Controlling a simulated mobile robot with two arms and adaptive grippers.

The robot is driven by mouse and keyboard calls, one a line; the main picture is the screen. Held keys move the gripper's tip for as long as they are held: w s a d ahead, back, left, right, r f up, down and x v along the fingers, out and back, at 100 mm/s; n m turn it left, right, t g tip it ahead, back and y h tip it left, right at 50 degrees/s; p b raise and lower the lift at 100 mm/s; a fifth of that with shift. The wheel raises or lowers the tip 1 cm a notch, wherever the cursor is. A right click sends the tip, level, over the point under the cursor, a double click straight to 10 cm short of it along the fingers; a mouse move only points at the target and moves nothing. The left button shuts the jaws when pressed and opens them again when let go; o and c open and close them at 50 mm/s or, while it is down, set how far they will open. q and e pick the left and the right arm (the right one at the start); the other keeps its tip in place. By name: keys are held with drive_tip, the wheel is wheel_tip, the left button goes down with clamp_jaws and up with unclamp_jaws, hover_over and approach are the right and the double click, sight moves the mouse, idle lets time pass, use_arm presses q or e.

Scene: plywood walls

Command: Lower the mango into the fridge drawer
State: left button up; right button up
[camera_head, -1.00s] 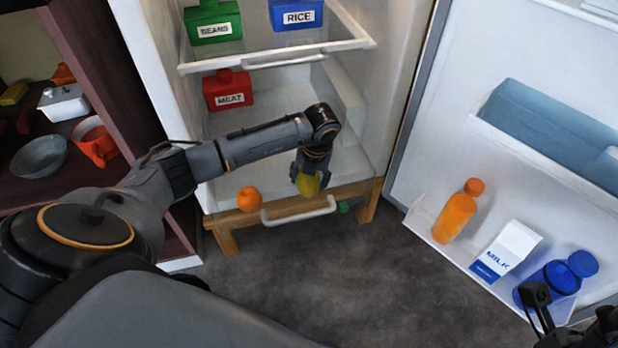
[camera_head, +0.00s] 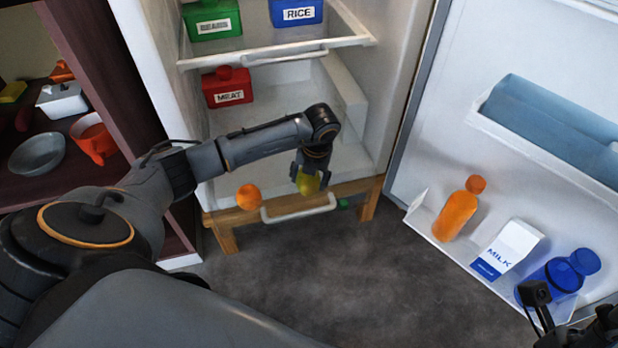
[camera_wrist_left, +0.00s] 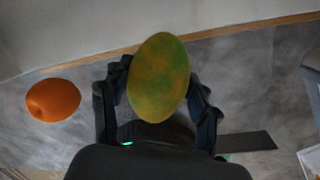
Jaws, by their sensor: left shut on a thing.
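The yellow-green mango (camera_head: 308,184) is in the grip of my left gripper (camera_head: 311,178), at the front edge of the fridge's lower part. In the left wrist view the mango (camera_wrist_left: 158,78) sits between the two fingers of the left gripper (camera_wrist_left: 158,100), which touch its sides. The fridge drawer (camera_head: 345,150) is the pale compartment at the bottom, with a white handle (camera_head: 298,209) on its front. My arm hides part of it. My right gripper (camera_head: 575,325) shows only in part at the lower right corner, and its jaws cannot be made out.
An orange (camera_head: 249,197) is left of the mango, near the drawer's front; it also shows in the wrist view (camera_wrist_left: 53,100). A red meat box (camera_head: 227,88) stands behind. The open fridge door holds an orange bottle (camera_head: 457,210), milk (camera_head: 507,250) and a blue jar (camera_head: 558,277).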

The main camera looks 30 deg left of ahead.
sight(314, 180)
use_arm(q)
drive_tip(key=o, duration=1.4)
drive_tip(key=shift+o, duration=0.2)
wheel_tip(314, 180, up, 12)
drive_tip(key=d, duration=0.2)
drive_tip(key=shift+s, duration=0.25)
drive_tip(key=shift+f, duration=0.1)
